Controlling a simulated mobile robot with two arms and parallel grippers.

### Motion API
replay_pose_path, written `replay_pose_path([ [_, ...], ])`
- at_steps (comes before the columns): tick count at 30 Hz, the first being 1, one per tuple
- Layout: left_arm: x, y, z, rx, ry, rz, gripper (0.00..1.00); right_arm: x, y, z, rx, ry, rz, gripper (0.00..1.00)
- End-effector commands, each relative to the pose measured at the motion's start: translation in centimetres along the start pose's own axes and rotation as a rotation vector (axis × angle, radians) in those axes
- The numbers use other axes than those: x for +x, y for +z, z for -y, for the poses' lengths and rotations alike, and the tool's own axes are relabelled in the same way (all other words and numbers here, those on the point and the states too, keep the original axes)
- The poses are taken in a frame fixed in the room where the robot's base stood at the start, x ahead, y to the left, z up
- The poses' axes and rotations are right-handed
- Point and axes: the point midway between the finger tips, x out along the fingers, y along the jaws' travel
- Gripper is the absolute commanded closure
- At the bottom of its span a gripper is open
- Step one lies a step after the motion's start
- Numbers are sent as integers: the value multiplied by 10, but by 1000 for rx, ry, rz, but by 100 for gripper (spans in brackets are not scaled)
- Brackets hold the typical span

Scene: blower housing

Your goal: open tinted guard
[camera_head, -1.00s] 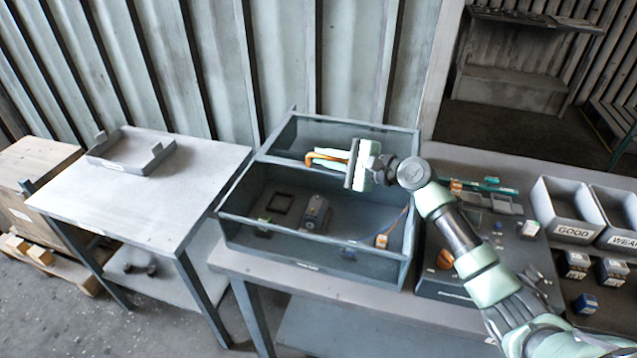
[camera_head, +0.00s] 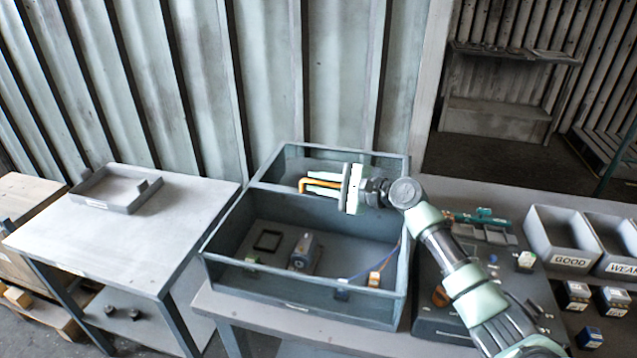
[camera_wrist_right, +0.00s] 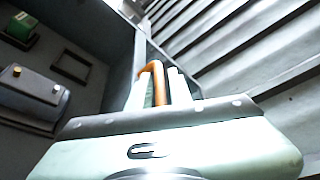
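My right gripper (camera_head: 322,183) reaches in from the right over the rear part of a grey open-topped housing (camera_head: 300,308). Its pale fingers lie on either side of an orange handle (camera_head: 302,186) and look closed on it. In the right wrist view the orange handle (camera_wrist_right: 158,82) runs between the two white fingers, close to both. A dark-framed, see-through rear section of the housing (camera_head: 350,151), which may be the tinted guard, stands behind the gripper. How the handle joins it is hidden. My left gripper is out of view.
Inside the housing are a grey motor-like block (camera_head: 303,252), a dark square frame (camera_head: 268,241) and an orange connector (camera_head: 374,279). A side table (camera_head: 130,240) with a tray (camera_head: 115,190) stands left. Labelled bins (camera_head: 565,240) stand right. A corrugated wall is behind.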

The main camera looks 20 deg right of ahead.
Motion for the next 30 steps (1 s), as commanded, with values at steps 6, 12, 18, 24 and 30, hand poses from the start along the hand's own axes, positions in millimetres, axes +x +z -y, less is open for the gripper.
replay_pose_path([
  [6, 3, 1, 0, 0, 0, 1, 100, -11, -2, -1, 0, -1, -1, 80],
  [12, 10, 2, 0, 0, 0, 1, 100, -45, -2, -3, -2, 1, -2, 80],
  [18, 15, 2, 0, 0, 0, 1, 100, -71, -2, -2, -1, 1, -2, 80],
  [24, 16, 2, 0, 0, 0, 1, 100, -78, 0, 0, 1, 0, 0, 80],
  [30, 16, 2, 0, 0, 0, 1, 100, -78, 0, 0, 1, 0, 0, 80],
])
